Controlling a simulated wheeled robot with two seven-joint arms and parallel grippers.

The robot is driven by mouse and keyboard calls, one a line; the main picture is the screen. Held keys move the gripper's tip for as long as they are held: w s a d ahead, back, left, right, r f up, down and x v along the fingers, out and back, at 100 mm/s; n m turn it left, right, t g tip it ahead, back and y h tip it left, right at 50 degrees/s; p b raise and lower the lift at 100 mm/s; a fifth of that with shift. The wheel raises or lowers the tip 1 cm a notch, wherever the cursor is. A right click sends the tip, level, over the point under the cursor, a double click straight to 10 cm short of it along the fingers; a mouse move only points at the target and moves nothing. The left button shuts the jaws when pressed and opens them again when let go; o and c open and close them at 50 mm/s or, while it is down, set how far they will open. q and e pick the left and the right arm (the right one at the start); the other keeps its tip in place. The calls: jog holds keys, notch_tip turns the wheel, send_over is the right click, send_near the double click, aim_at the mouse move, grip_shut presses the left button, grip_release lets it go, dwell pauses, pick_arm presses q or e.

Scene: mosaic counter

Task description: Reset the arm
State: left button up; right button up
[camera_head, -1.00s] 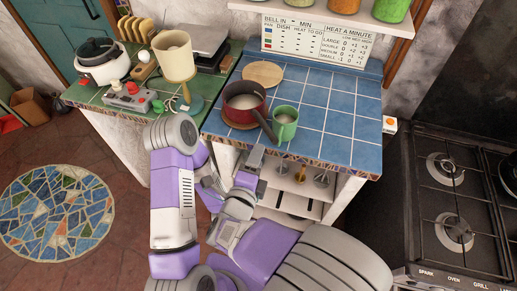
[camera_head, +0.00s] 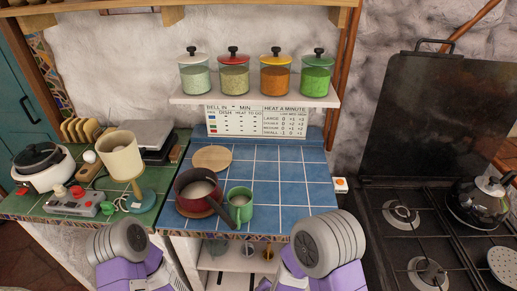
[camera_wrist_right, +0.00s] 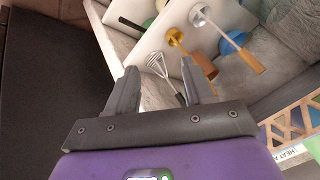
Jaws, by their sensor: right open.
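My right gripper (camera_wrist_right: 158,88) is open in the right wrist view, with nothing between its two fingers. Beyond it are hanging utensils, among them a whisk (camera_wrist_right: 160,68). In the head view my right arm (camera_head: 330,245) shows at the lower middle, in front of the blue tiled counter, and its gripper is out of frame. My left arm (camera_head: 122,245) shows at the lower left, and its gripper is out of frame too.
A black stove (camera_head: 430,235) with a kettle (camera_head: 478,200) is at the right. The green counter holds a lamp (camera_head: 120,155), a toaster-like rack (camera_head: 80,130), a white cooker (camera_head: 40,168) and a console (camera_head: 75,202). Several jars stand on the shelf (camera_head: 255,101).

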jog(key=s+d+f+n+g+y, duration=0.4)
jog(key=s+d+f+n+g, duration=0.1)
jog(key=s+f, duration=0.4)
jog(key=shift+s+d+g, duration=0.65)
jog(key=shift+s+g, duration=0.15)
jog(key=shift+s, duration=0.55)
